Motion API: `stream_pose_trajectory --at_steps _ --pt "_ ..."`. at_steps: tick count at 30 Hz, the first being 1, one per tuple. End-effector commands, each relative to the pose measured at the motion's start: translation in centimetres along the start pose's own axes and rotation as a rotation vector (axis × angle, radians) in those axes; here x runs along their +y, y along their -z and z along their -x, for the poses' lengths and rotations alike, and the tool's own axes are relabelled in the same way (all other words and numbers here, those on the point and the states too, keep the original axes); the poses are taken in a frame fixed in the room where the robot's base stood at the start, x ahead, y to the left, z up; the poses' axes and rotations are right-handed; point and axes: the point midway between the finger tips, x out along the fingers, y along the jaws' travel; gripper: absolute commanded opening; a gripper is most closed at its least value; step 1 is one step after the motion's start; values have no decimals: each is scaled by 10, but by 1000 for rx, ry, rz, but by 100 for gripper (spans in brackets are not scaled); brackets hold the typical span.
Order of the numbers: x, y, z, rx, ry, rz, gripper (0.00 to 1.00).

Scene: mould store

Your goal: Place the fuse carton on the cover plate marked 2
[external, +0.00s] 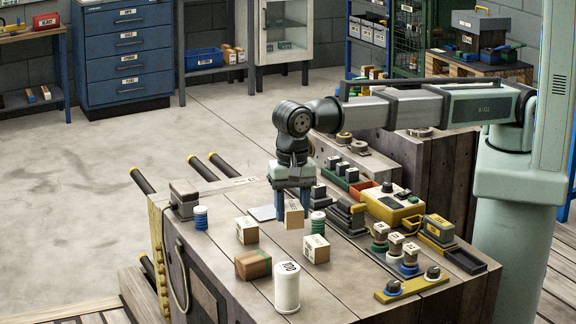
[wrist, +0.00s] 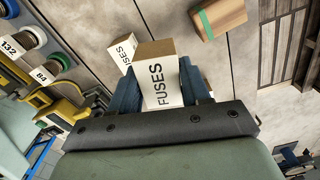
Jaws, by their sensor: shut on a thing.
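My gripper (external: 292,212) points down over the wooden bench top, its blue fingers shut on a fuse carton (external: 294,215). In the wrist view this carton (wrist: 160,82), white with a brown top and the word FUSES, sits between the fingers. I cannot tell whether its base touches the bench. Two similar cartons stand nearby, one at the left (external: 247,230) and one in front (external: 316,249). No plate marked 2 can be made out.
A brown box with green tape (external: 253,265) and a white roll (external: 287,287) stand toward the front. A green-striped spool (external: 318,222) is close right of my gripper. Grey clamps, a yellow box (external: 393,205) and labelled spools (external: 395,244) crowd the right side.

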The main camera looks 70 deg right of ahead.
Motion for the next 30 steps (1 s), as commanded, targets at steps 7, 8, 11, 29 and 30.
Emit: stream_pose_trajectory --at_steps 7,8,11,29,30 --pt "-20 94 2 -1 4 -125 14" --pt "-22 105 3 -1 5 -139 14" --pt "-25 142 4 -1 6 -187 14" --pt "-6 265 7 0 7 -152 14" --pt "-4 265 7 1 6 -116 14"
